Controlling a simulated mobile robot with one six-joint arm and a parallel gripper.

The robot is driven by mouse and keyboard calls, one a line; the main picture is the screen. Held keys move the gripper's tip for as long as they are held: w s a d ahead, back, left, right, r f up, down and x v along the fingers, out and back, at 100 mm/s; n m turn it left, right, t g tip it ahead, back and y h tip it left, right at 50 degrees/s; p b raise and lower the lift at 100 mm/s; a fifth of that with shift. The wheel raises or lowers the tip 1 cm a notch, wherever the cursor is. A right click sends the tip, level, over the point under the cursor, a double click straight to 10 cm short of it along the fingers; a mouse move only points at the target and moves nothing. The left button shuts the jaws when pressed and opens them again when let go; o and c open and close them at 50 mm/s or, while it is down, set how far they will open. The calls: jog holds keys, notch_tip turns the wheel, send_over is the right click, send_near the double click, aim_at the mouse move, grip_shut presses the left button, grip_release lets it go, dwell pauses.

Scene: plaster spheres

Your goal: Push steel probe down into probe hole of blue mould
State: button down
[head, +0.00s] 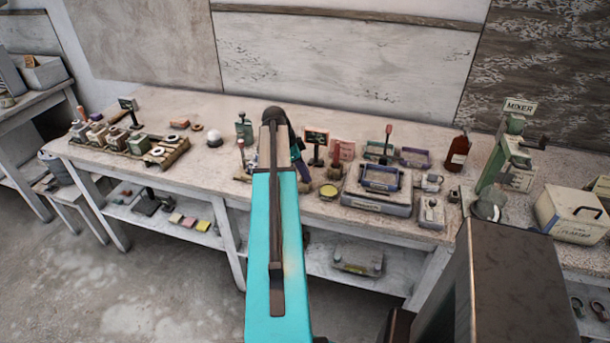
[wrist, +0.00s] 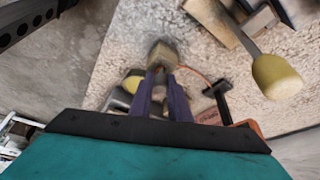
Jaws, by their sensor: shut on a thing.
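My gripper (wrist: 163,84) has its purple fingers shut on a small tan-grey blocky piece (wrist: 162,54), which I take to be the top of the steel probe; its shaft is not clear. In the head view my gripper (head: 298,155) is mostly hidden behind my arm, over the middle of the bench. The area under the held piece is blurred and covered by the fingers, so I cannot tell whether the piece touches anything below.
A blue-rimmed tray (head: 381,178) stands on a grey case (head: 377,203) right of my gripper. A yellow-topped tin (head: 328,191) is near the front edge. A yellow-ended tool (wrist: 277,77) is close by in the wrist view. A green mixer (head: 497,160) stands further right.

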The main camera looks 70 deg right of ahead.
jog(key=shift+r, duration=0.15)
jog(key=shift+r+b, duration=1.5)
jog(key=shift+r, duration=3.4)
jog(key=w+a+r+n+t+h, duration=0.1)
jog(key=w+a+n+t, duration=0.2)
jog(key=w+a+n, duration=0.9)
jog(key=w+a+r+n+t+h, duration=0.1)
jog(key=w+a+n+t, duration=0.15)
jog(key=w+a, duration=1.6)
jog(key=w+a+n+t+y, duration=0.1)
jog(key=w+a+n, duration=0.3)
jog(key=a, duration=0.8)
jog(key=w+a+r+n+y, duration=0.1)
jog(key=w+a+n, duration=0.4)
jog(key=a, duration=0.7)
jog(key=w+a+r+n+t+y+b, duration=0.1)
jog(key=w+a+n, duration=0.4)
jog(key=a, duration=0.7)
jog(key=shift+a+n+t+y, duration=0.35)
jog(key=shift+n+y, duration=0.25)
jog(key=shift+n, duration=0.15)
